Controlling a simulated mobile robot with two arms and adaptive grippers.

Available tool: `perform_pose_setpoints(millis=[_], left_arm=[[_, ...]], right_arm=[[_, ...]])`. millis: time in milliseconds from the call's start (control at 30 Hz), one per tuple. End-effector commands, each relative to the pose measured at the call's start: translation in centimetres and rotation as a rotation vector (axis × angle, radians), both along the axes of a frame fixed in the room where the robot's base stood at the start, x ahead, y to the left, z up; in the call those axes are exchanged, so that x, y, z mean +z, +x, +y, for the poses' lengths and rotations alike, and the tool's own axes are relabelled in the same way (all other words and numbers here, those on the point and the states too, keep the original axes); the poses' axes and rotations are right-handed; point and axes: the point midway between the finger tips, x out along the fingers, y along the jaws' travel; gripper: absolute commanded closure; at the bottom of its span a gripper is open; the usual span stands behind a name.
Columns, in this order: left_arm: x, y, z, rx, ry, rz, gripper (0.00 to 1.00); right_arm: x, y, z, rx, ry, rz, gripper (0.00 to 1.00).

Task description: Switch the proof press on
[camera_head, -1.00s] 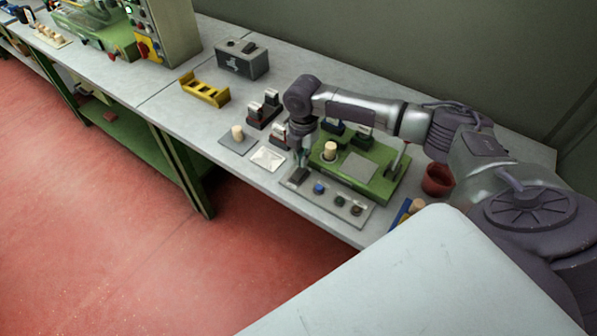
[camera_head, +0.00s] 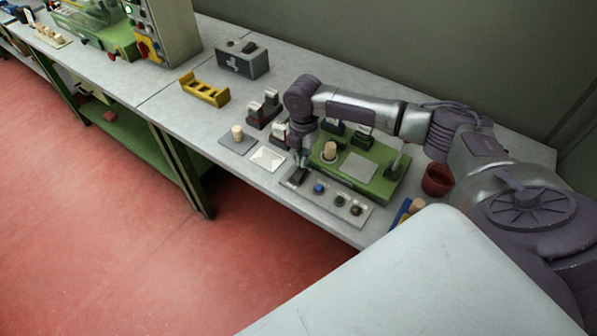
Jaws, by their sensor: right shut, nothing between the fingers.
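The proof press, which I take to be the green-based machine (camera_head: 385,187), stands on the grey bench under my right arm. A cork stopper (camera_head: 330,151) stands upright on it. A grey control panel (camera_head: 327,203) lies along its front edge, with a blue button (camera_head: 319,188), several darker knobs and a dark switch (camera_head: 297,176) at its left end. My right gripper (camera_head: 303,160) is shut and empty, pointing down just above or at the switch. I cannot tell whether they touch. My left gripper is not in view.
Left of the press are a plate with a cork (camera_head: 238,133), a pale square card (camera_head: 267,158), a yellow rack (camera_head: 204,89) and a dark grey box (camera_head: 242,59). A dark red cup (camera_head: 437,180) stands right of the press.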

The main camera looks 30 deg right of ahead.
Motion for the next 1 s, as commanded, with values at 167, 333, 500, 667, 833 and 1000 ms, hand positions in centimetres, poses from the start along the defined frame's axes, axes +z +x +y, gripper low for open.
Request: perform_pose_setpoints(millis=[167, 333, 500, 667, 833, 1000], left_arm=[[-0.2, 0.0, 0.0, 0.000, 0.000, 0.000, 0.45], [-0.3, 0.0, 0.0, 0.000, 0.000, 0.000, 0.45], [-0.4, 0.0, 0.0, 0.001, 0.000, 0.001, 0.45], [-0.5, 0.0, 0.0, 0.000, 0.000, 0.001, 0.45], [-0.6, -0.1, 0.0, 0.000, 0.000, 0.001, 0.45], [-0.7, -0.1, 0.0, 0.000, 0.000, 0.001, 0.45]], right_arm=[[-0.3, 0.0, 0.0, 0.000, 0.000, 0.000, 1.00], [-0.6, 0.0, 0.0, 0.000, 0.000, 0.000, 1.00], [-0.8, 0.0, 0.0, 0.000, 0.000, 0.000, 1.00], [-1.1, 0.0, 0.0, 0.000, 0.000, 0.000, 1.00], [-1.3, 0.0, 0.0, 0.000, 0.000, 0.000, 1.00], [-1.6, 0.0, 0.0, 0.000, 0.000, 0.000, 1.00]])
